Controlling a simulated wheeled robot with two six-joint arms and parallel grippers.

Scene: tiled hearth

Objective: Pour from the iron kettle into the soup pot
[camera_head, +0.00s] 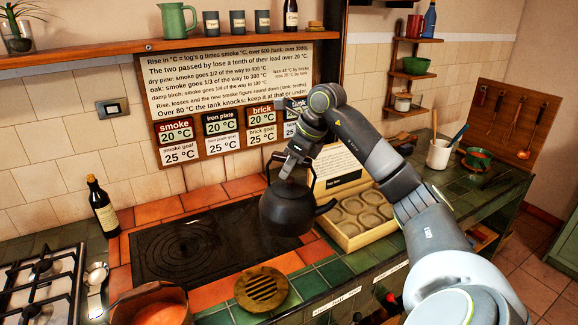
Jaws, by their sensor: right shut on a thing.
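The black iron kettle (289,209) hangs from my right gripper (283,174), which is shut on its top handle. The kettle is roughly upright over the right end of the dark hob, with its spout pointing right. Whether its base touches the surface I cannot tell. The soup pot (119,312), brownish with orange-red contents, is at the bottom left, cut off by the picture edge. The kettle is up and to the right of it, well apart. My left gripper is not in view.
The dark hob (190,245) is mostly bare. A round slotted trivet (261,289) lies in front of it. A dark bottle (102,207) stands at left beside the gas burners (42,285). A wooden tray (352,238) with round hollows is right of the kettle.

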